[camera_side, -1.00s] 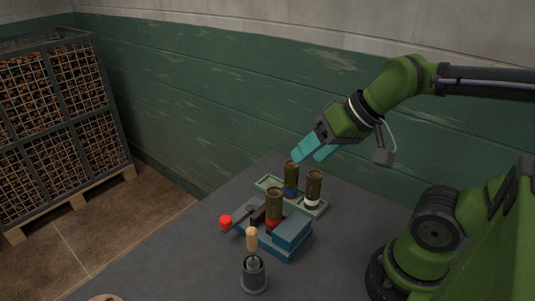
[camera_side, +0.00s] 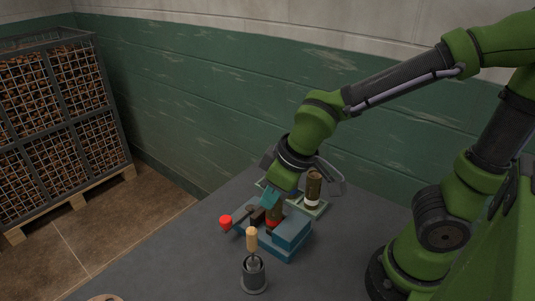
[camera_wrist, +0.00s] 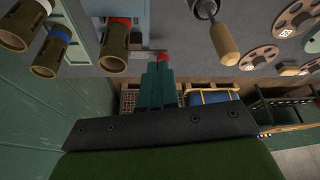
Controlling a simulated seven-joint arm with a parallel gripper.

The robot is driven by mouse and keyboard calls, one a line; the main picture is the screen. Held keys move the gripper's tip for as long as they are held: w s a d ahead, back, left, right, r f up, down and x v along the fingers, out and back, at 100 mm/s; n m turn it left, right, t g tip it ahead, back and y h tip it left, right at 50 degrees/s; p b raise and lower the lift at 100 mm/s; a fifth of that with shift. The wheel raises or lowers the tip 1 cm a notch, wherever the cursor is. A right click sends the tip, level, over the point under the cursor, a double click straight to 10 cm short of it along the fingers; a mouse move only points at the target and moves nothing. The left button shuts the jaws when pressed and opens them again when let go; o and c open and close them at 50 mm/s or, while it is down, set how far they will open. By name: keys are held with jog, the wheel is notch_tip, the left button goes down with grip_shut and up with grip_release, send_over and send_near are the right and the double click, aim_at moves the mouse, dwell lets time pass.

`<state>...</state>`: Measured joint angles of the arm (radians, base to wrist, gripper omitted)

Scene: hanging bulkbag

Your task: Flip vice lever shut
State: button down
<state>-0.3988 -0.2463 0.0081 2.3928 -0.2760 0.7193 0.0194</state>
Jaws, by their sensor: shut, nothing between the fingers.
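The blue vice (camera_side: 290,231) sits on the grey table, with a brown cylinder with a red band (camera_side: 275,217) standing at it. Its dark lever (camera_side: 240,224) sticks out to the left and ends in a red knob (camera_side: 226,221). My gripper (camera_side: 268,200) points down, its teal fingers together and empty, just above and behind the lever and in front of part of the red-banded cylinder. In the wrist view the red knob (camera_wrist: 163,56) shows right at my fingertips (camera_wrist: 161,66); whether they touch is unclear. The red-banded cylinder (camera_wrist: 114,45) also shows there.
A pale green tray (camera_side: 318,210) behind the vice holds a white-banded cylinder (camera_side: 313,190); a blue-banded cylinder (camera_wrist: 52,50) shows in the wrist view. Free table lies to the left.

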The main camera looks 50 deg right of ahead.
jog(key=x, duration=1)
jog(key=shift+f, duration=0.15)
jog(key=w, duration=0.2)
jog(key=shift+w+a, duration=0.25)
jog(key=shift+a, duration=0.05)
jog(key=shift+w+a, duration=0.2)
jog(key=shift+w, duration=0.45)
